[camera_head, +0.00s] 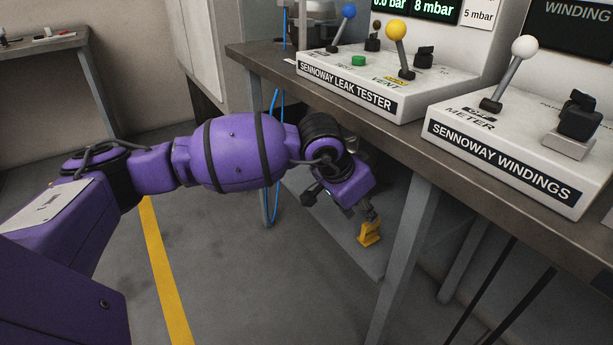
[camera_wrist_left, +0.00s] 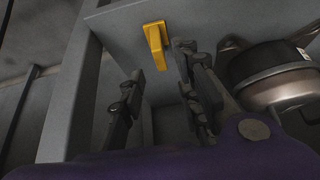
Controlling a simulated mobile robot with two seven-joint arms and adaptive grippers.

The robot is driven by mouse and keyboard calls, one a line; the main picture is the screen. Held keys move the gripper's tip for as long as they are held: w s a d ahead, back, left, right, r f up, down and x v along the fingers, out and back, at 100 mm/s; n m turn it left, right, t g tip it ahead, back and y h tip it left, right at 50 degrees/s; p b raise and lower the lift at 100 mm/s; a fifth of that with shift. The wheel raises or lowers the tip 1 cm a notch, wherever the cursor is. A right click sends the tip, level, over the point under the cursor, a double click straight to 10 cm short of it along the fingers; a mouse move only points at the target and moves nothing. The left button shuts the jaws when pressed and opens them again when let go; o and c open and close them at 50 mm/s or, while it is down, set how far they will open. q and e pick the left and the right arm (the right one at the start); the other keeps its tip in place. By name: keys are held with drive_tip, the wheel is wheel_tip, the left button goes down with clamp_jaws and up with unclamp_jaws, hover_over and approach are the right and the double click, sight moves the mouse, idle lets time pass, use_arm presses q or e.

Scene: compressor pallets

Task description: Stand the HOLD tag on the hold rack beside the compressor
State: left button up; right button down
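The yellow HOLD tag (camera_head: 368,234) stands on a low grey surface under the bench; its lettering cannot be read. It also shows in the left wrist view (camera_wrist_left: 155,45), upper middle, near the tip of the right-hand finger. My left gripper (camera_head: 341,206) is just above and beside the tag. Its fingers are spread, with the tag seen beyond them, and nothing appears gripped. A dark, rounded metal compressor (camera_wrist_left: 275,75) is at the right of the wrist view, partly cut off. I cannot make out the hold rack for certain. My right gripper is not in view.
The bench (camera_head: 410,150) overhangs the gripper's area and carries the leak tester (camera_head: 350,88) and the windings tester (camera_head: 510,165). A grey bench leg (camera_head: 405,260) stands right of the tag. Blue hoses (camera_head: 267,210) hang behind my arm. The floor at left is clear.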

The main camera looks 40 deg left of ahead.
use_arm(q)
drive_tip(key=p+v, duration=0.1)
drive_tip(key=v, duration=0.3)
drive_tip(key=shift+s+r, duration=0.15)
drive_tip(key=shift+r, duration=0.05)
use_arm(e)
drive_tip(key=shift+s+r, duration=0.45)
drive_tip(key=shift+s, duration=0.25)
